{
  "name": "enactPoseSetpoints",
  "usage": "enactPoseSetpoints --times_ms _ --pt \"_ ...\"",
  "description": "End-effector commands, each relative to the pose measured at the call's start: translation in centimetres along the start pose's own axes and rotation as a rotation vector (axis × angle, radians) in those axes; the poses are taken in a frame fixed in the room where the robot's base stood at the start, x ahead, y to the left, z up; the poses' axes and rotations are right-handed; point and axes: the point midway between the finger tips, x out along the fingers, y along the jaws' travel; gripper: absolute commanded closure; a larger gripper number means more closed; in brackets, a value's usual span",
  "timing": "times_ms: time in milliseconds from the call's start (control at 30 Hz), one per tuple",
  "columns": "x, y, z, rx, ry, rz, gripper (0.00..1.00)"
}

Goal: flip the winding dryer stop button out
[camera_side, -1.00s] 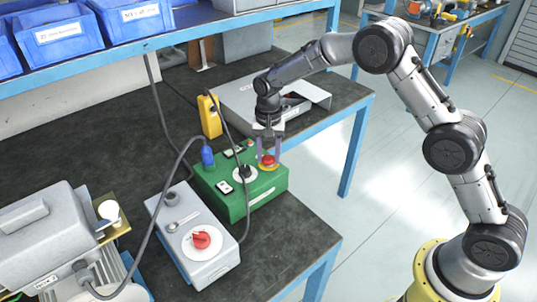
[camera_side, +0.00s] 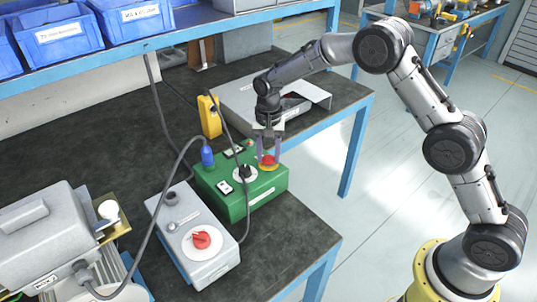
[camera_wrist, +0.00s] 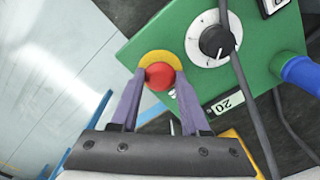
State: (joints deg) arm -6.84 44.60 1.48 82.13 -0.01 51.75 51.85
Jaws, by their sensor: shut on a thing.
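The red stop button (camera_wrist: 159,76) sits on a yellow ring (camera_wrist: 155,58) at one end of the green box (camera_side: 238,205). In the side view the button (camera_side: 268,161) shows between the fingers. My gripper (camera_side: 268,163) points straight down over it. In the wrist view my gripper (camera_wrist: 160,88) has its two purple fingers on either side of the red button, shut on it. The far side of the button and the exact finger contact are partly hidden.
A black dial (camera_wrist: 214,40) on a white disc stands beside the button. A blue plug (camera_side: 207,155) with a dark cable rises from the green box. A grey box with a red knob (camera_side: 201,240) and a yellow pendant (camera_side: 210,116) stand near. A grey case (camera_side: 237,99) lies behind.

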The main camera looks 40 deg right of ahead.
Motion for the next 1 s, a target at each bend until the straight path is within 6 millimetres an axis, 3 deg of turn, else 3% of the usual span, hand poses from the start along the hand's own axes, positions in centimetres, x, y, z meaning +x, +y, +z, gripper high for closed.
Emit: enactPoseSetpoints --times_ms 300,500,733,767,900,1000 --pt "-0.1 0.0 0.0 0.0 0.001 0.0 1.0" --pt "-1.8 0.0 -0.1 0.0 0.002 -0.001 1.0" --pt "-1.9 0.0 0.0 0.0 0.0 0.0 1.0" --pt "-1.9 0.0 0.0 0.0 0.0 0.0 0.51" --pt "-1.9 0.0 0.0 0.0 0.0 0.0 0.26" --pt "-1.8 0.0 0.0 0.0 0.0 0.0 0.26"
